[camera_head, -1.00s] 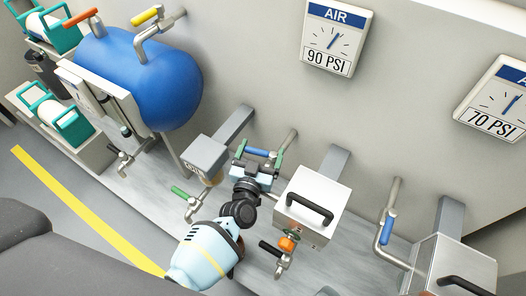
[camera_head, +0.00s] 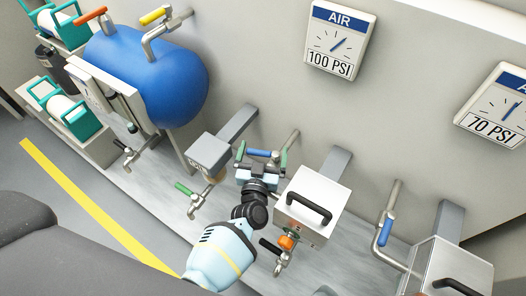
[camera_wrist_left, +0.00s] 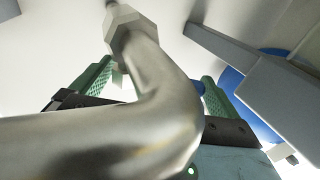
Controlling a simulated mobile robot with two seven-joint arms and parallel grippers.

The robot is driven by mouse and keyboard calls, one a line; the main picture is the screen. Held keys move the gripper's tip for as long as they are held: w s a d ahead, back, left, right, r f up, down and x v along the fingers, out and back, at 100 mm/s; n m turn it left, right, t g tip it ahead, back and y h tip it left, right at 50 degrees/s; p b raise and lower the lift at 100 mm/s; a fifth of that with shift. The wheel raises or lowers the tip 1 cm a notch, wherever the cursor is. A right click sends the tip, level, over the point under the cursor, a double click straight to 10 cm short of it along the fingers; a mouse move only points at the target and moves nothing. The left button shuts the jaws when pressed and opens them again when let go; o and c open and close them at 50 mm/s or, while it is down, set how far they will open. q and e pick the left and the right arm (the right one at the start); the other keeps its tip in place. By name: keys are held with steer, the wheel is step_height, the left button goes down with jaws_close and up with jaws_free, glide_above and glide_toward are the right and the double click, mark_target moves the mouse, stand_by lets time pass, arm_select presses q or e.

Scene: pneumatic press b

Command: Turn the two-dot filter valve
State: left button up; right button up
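My left gripper (camera_head: 262,158) is at a pipe valve with a blue handle (camera_head: 259,152), between the grey filter box and the silver box. Its green fingers stand apart, one on each side of the handle. In the left wrist view a bent metal pipe (camera_wrist_left: 165,95) crosses in front of the spread fingers (camera_wrist_left: 152,90). A small blue handle end (camera_wrist_left: 198,88) shows beside the right finger; contact cannot be told. No two-dot mark is readable, so I cannot tell which valve carries it. My right gripper is not in view.
The silver box (camera_head: 308,190) with a black handle stands close to the right of my gripper. A green-handled valve (camera_head: 184,188) is to the left. A blue tank (camera_head: 150,75) stands farther left. Wall gauges read 100 PSI (camera_head: 337,40) and 70 PSI (camera_head: 495,105).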

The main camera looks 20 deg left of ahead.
mark_target(263, 155)
arm_select(q)
steer(key=s, duration=0.2)
steer(key=s+p, duration=0.1)
steer(key=s, duration=0.1)
steer(key=s+d, duration=0.1)
steer(key=s, duration=0.1)
steer(key=shift+p, duration=0.4)
steer(key=shift+s, duration=0.7)
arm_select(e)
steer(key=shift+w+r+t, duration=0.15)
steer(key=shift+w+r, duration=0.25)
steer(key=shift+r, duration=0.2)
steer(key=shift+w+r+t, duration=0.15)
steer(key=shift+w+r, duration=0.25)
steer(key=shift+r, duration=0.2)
